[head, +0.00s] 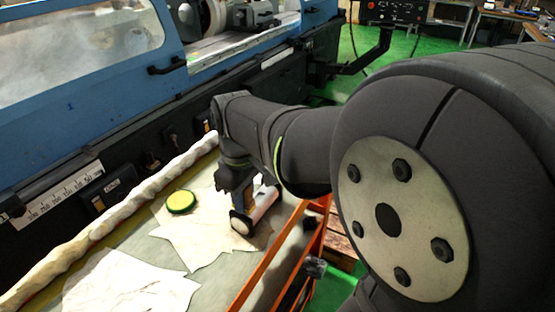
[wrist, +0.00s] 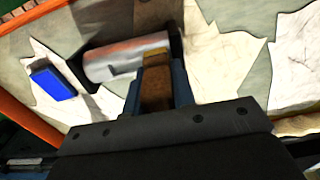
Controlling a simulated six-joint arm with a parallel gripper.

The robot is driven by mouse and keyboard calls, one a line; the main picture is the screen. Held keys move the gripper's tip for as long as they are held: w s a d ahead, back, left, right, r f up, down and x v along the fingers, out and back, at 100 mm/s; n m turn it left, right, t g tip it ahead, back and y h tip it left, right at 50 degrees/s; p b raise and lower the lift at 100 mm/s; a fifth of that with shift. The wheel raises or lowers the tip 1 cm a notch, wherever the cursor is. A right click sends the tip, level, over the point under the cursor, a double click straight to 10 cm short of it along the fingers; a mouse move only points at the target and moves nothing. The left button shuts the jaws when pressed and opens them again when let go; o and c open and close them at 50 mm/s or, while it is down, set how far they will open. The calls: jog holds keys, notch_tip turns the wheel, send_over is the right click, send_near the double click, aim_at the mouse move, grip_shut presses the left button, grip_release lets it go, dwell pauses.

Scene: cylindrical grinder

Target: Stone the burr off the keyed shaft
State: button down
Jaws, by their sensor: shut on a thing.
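My gripper (wrist: 157,90) is shut on a brown stone (wrist: 156,88), which sticks out past the fingertips. In the head view my gripper (head: 243,198) points down over the bench. The keyed shaft (wrist: 120,60) is a silver-grey cylinder lying on its side, with dark pieces at its ends. It also shows in the head view (head: 265,204), partly behind my gripper. The stone's tip overlaps the shaft's edge near its right end in the wrist view; I cannot tell whether they touch.
A blue block (wrist: 52,83) lies beside the shaft in the wrist view. A round green-yellow tin (head: 181,202) sits on the bench left of my gripper. Pale crumpled sheets (head: 130,285) cover parts of the bench. An orange rail (head: 268,262) edges it; the blue grinder (head: 100,100) stands behind.

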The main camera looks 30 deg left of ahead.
jog(key=shift+d, duration=0.8)
jog(key=shift+d+f, duration=0.15)
jog(key=shift+d, duration=0.2)
jog(key=shift+a, duration=1.4)
jog(key=shift+a+r, duration=0.2)
jog(key=shift+a, duration=0.4)
jog(key=shift+r, duration=3.85)
